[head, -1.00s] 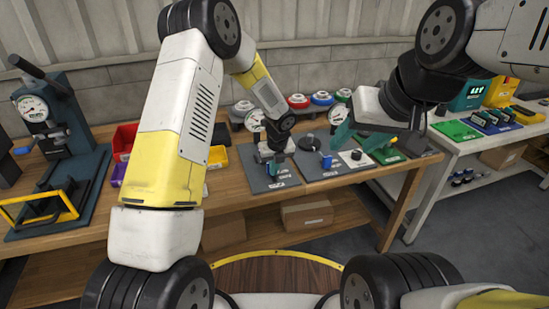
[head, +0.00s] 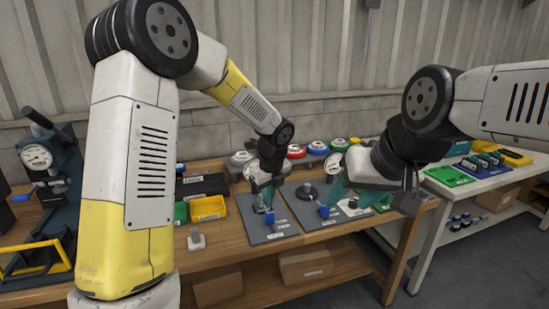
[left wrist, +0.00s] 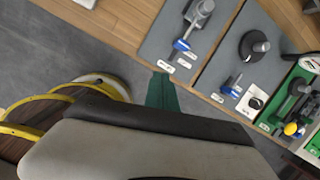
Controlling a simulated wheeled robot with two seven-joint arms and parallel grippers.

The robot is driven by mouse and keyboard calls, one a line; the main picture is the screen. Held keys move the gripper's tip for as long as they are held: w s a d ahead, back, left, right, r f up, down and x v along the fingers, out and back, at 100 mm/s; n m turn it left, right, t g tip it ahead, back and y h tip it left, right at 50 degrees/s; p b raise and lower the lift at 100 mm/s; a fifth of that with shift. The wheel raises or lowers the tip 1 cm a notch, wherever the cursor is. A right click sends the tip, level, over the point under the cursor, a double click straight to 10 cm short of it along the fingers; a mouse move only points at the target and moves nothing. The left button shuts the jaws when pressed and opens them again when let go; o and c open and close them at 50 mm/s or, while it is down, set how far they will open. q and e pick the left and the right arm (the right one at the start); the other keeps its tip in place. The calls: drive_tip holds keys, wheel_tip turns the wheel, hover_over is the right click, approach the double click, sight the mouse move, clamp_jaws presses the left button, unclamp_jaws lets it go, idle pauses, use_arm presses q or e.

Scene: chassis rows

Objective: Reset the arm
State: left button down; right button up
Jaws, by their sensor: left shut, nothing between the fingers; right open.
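My left gripper (head: 263,188) is at the end of my left arm, over the back of the left grey plate (head: 284,241). It is small and partly hidden in the head view; the left wrist view shows a green finger piece (left wrist: 161,92) over the floor, with nothing held. My right gripper (head: 372,198) has its green fingers spread apart and empty, in front of the right part of the wooden bench. Its near finger covers part of the second grey plate (head: 318,225), which carries a black disc (head: 307,191) and a blue clamp (head: 324,211).
A yellow bin (head: 208,208) and a small grey block (head: 196,239) are on the bench (head: 225,258) left of the plates. A press with a gauge (head: 37,157) stands far left. A white table (head: 452,208) with green and blue mats is at the right.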

use_arm(q)
drive_tip(key=s+a+r+n+t, duration=0.1)
drive_tip(key=s+a+r+n, duration=0.9)
drive_tip(key=s+r+n, duration=0.3)
drive_tip(key=s+a+r+n+t+h, duration=0.1)
drive_tip(key=s+r+n, duration=0.1)
drive_tip(key=s+n, duration=0.4)
drive_tip(key=s+a+r+n+t+h, duration=0.1)
drive_tip(key=s+r+n+h, duration=0.1)
drive_tip(key=s+n, duration=0.4)
drive_tip(key=n, duration=0.3)
drive_tip(key=shift+a, duration=0.35)
idle(0.5)
